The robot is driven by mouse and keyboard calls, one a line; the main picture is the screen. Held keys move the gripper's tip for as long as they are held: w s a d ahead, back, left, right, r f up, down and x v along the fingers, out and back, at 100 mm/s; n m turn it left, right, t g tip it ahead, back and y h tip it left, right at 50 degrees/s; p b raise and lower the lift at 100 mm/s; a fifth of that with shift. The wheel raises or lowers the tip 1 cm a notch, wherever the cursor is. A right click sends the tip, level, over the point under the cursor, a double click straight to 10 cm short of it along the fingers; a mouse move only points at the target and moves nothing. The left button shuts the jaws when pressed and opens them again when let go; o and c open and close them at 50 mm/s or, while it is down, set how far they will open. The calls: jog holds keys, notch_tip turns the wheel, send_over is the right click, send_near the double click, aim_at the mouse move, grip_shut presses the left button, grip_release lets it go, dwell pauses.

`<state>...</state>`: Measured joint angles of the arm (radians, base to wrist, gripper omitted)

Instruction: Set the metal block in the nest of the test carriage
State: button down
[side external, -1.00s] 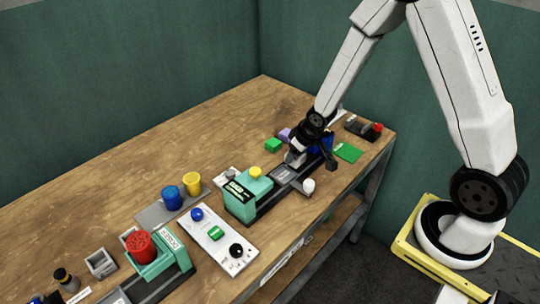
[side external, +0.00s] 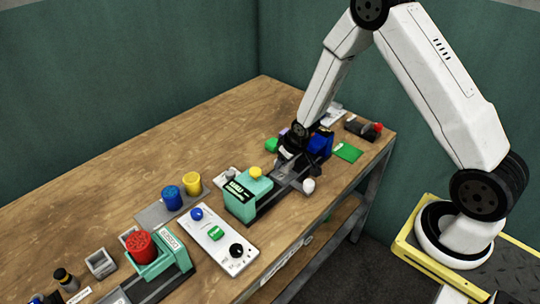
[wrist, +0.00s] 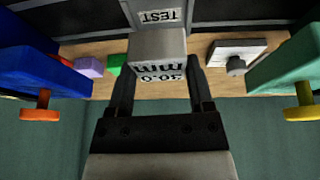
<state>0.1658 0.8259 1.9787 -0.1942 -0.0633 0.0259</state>
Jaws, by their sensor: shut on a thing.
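The metal block (wrist: 158,45) is grey with a "30.0 mm" marking and sits between my fingers in the wrist view. My gripper (wrist: 160,72) is shut on it; in the side view my gripper (side external: 288,158) is low over the press rail. A "TEST" label (wrist: 158,16) on the test carriage shows just beyond the block. The carriage (side external: 284,180) lies between the teal press head and the blue body in the side view. The nest is hidden by the block and gripper, so I cannot tell whether the block touches it.
The teal head (side external: 246,198) with a yellow knob and the blue body (side external: 320,143) flank the gripper. A white knob (side external: 308,185) stands at the rail's front. A control panel (side external: 222,238) and another press (side external: 152,262) stand left.

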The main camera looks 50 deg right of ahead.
aim_at(284, 166)
jog(key=shift+f, duration=1.55)
jog(key=shift+f, duration=0.1)
grip_release()
jog(key=v, duration=0.7)
jog(key=shift+r, duration=0.35)
jog(key=shift+s, duration=0.1)
